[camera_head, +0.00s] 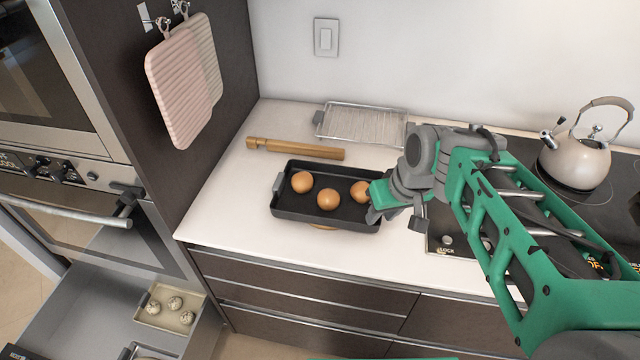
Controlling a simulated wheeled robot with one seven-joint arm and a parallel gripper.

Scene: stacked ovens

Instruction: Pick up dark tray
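The dark tray (295,213) is a black rectangular pan with raised walls and a small grey handle at its left end. It sits on or just above the white counter, and I cannot tell which. Several brown eggs, one of them (328,199) near the middle, lie in it. My gripper (377,203) is at the tray's right end, overlapping its right wall in the picture. The green and grey wrist hides the fingertips and the right handle, so I cannot tell whether the fingers are closed on the tray.
A wooden rolling pin (295,149) and a wire rack (362,123) lie behind the tray. A tan edge (323,227) shows under its front. A kettle (575,160) stands on the black stove at right. An open drawer at lower left holds a beige tray (150,318) with speckled eggs.

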